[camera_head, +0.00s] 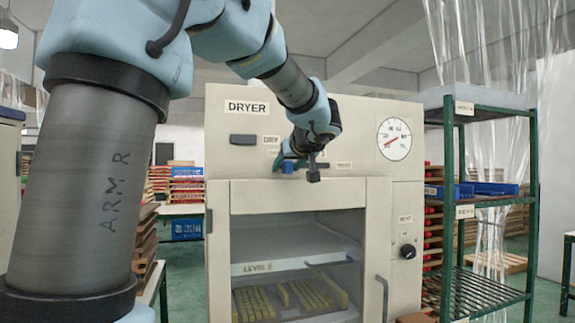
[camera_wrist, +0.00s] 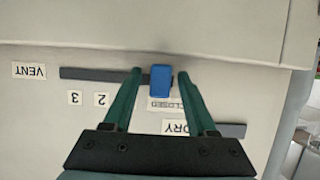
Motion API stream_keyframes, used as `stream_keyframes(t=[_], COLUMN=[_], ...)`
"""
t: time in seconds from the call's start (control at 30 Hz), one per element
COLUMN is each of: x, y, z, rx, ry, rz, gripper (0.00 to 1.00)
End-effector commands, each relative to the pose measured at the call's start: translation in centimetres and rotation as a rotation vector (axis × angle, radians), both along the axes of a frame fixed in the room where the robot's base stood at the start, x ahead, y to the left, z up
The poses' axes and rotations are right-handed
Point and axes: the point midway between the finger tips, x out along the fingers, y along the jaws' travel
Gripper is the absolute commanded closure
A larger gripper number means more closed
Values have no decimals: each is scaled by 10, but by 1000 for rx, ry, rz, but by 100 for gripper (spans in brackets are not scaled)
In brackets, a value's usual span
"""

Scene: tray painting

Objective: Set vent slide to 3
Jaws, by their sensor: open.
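The vent slide's blue knob (camera_wrist: 160,81) sits on a dark slot (camera_wrist: 100,74) in the dryer's (camera_head: 300,108) cream front panel. In the wrist view the knob is level with the CLOSED label (camera_wrist: 165,104), at the end of the visible slot. The labels 2 (camera_wrist: 101,99) and 3 (camera_wrist: 75,97) lie to its left, then VENT (camera_wrist: 29,71). My gripper (camera_wrist: 160,73) is open, its green fingers on either side of the knob with small gaps showing. In the head view my wrist hides much of the vent scale.
A dial gauge (camera_head: 394,139) and a dark knob (camera_head: 407,252) are at right. A green rack (camera_head: 449,200) stands beside the dryer.

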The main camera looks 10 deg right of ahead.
Motion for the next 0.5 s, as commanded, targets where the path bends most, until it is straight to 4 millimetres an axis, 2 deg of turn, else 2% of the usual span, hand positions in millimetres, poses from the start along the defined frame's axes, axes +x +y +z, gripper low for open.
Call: stream_keyframes(t=[0.07, 0.5], x=[0, 0], y=[0, 0], z=[0, 0], rx=[0, 1], ry=[0, 0], rz=[0, 0], gripper=[43, 91])
